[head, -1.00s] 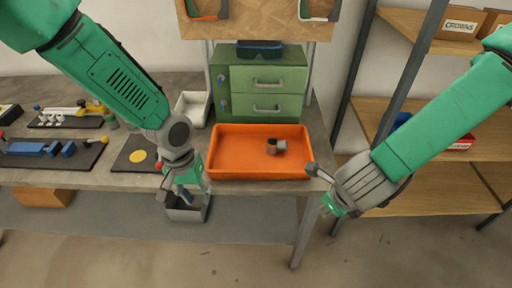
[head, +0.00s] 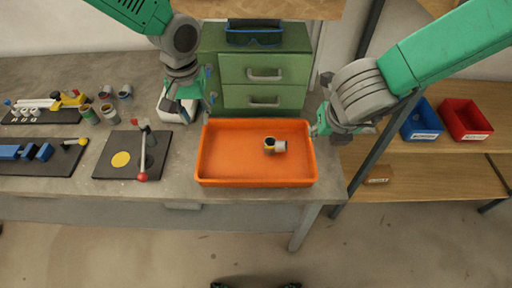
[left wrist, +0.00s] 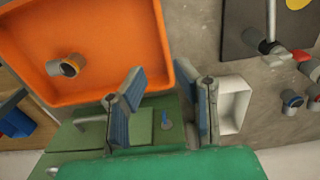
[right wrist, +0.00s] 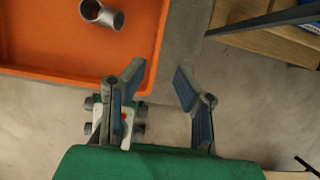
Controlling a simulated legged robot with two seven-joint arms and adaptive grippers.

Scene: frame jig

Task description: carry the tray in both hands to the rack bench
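The orange tray (head: 255,180) sits on the grey workbench near its front right corner, with a grey pipe fitting (head: 281,146) lying in it. My left gripper (head: 184,108) is open and empty, apart from the tray beyond its back left corner. In the left wrist view its spread fingers (left wrist: 165,92) have the tray (left wrist: 110,88) to their left. My right gripper (head: 318,131) is close to the tray's right wall. In the right wrist view its fingers (right wrist: 164,80) are open and empty, with the tray (right wrist: 60,74) at left; contact is not visible.
A green drawer cabinet (head: 264,97) stands behind the tray. A dark mat (head: 110,168) with a red-knobbed lever lies left. A white bin (left wrist: 232,108) is near my left gripper. Wooden shelves (head: 440,175) at right hold a blue bin (head: 421,122) and a red bin (head: 465,120).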

